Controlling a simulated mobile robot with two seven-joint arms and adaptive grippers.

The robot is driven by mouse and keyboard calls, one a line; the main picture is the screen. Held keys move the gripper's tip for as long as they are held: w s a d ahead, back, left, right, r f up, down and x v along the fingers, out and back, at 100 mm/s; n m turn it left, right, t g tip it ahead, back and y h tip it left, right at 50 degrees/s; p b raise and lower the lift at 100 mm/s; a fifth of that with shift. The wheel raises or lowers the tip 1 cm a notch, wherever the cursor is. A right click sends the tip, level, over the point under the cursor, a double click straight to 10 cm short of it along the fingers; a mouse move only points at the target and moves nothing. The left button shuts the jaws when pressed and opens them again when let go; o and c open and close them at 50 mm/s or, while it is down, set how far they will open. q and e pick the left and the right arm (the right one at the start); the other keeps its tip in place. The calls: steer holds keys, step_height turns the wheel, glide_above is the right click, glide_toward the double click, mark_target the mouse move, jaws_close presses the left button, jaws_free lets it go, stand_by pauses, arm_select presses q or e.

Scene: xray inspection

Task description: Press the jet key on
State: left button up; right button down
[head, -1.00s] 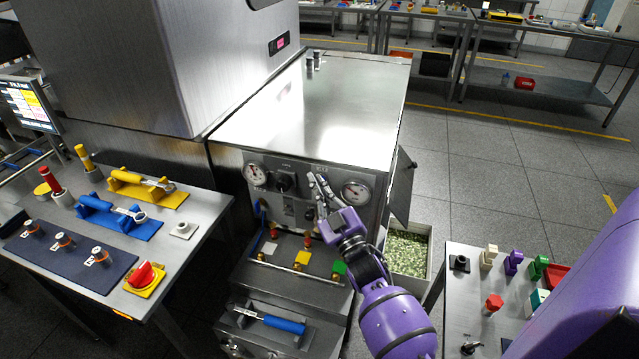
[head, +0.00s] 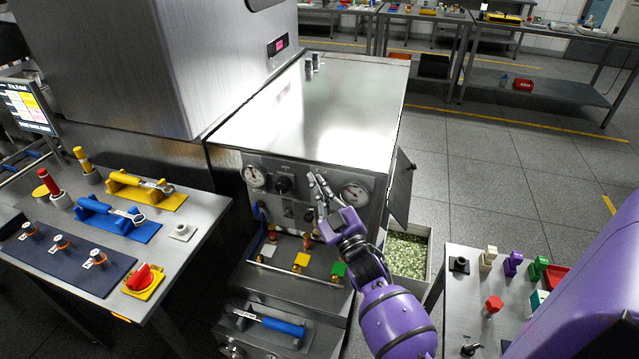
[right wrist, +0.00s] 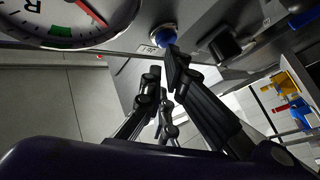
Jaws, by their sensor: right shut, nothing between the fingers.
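The machine's front panel (head: 270,204) carries two round gauges and a black knob. My right gripper (head: 318,181) is at this panel, between the knob and the right gauge, its fingers shut and empty. In the right wrist view, a round blue key (right wrist: 163,34) sits in a metal ring beside a small label (right wrist: 148,50) that I cannot read clearly. One fingertip of the right gripper (right wrist: 165,75) overlaps the blue key's edge; I cannot tell whether it touches or presses it. In the head view my fingers hide the key. My left gripper is out of view.
The right gauge (head: 355,194) is close beside my fingers. A black switch (right wrist: 225,44) is near the blue key. Below the panel is a ledge with coloured fittings (head: 301,260). Side tables (head: 205,208) stand left and right. An open panel door (head: 402,186) is at the right.

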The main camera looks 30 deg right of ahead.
steer(key=shift+d, duration=0.1)
stand_by(0.5)
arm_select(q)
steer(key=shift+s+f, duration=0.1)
arm_select(e)
steer(key=shift+w+d, duration=0.25)
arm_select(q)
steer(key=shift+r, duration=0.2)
arm_select(e)
steer(key=shift+s+a, duration=0.2)
steer(key=shift+a, duration=0.05)
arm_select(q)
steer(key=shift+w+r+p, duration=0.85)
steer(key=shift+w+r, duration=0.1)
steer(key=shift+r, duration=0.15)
arm_select(e)
steer(key=s+a, duration=0.4)
steer(key=shift+a, duration=0.3)
